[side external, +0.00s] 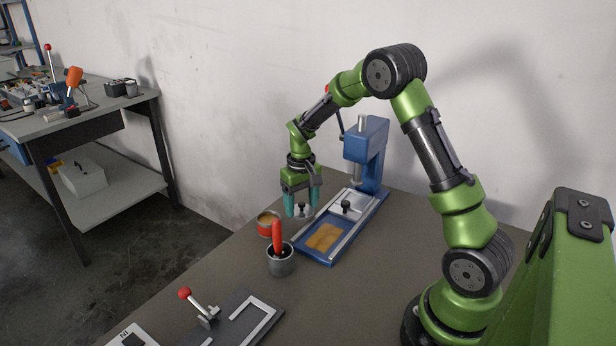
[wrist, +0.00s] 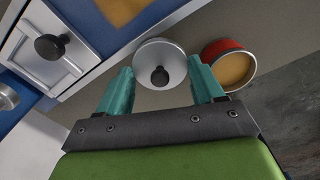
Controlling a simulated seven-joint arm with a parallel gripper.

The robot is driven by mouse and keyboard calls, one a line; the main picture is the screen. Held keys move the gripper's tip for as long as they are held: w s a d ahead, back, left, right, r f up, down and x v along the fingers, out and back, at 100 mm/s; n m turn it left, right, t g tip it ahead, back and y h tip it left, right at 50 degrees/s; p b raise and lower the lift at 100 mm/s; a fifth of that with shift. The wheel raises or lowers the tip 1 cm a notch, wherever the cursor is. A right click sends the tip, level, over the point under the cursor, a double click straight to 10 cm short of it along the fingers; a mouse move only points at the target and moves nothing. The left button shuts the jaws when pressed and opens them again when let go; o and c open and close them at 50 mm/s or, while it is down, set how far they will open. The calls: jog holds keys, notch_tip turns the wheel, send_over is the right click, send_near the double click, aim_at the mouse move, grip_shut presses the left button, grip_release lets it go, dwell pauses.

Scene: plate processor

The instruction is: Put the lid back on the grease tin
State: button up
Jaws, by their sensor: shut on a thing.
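The round silver lid with a black knob (side external: 297,213) is between the fingertips of my gripper (side external: 301,203), which is shut on it at opposite sides of its rim. The wrist view also shows the lid (wrist: 151,48) between the teal fingertips (wrist: 160,84), with the knob towards the camera. The grease tin (side external: 264,230) is red and open, with tan grease inside. It stands left of the lid in the side view. In the wrist view the tin (wrist: 245,80) is just right of the lid and apart from it. How high the lid is above the table is hard to tell.
A blue press (side external: 366,160) with a long bed and a black-knobbed plate stands beside my gripper. A dark pot with a red-handled tool (side external: 281,262) stands in front of the tin. A red-knobbed lever fixture (side external: 208,316) is at the front. The table left of the tin is clear.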

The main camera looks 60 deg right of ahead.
jog(key=s+a, duration=0.1)
jog(key=s, duration=0.2)
jog(key=s+a, duration=0.1)
jog(key=s, duration=0.2)
jog(key=s+a+r, duration=0.1)
jog(key=s, duration=0.2)
jog(key=shift+s+a+f, duration=0.15)
jog(key=shift+s+a, duration=0.1)
jog(key=shift+a, duration=0.05)
jog(key=shift+n, duration=0.4)
jog(key=w, duration=0.3)
jog(key=w+a+r, duration=0.1)
jog(key=w, duration=0.4)
jog(key=shift+w+a+r, duration=0.25)
jog(key=shift+w+r, duration=0.1)
jog(key=shift+r, duration=0.05)
jog(key=w+a+r, duration=0.2)
jog(key=w+r, duration=0.2)
jog(key=w, duration=0.2)
jog(key=shift+m, duration=0.4)
jog(key=shift+w+f, duration=0.1)
jog(key=shift+f, duration=2.7)
jog(key=shift+f, duration=0.1)
jog(key=o, duration=1.1)
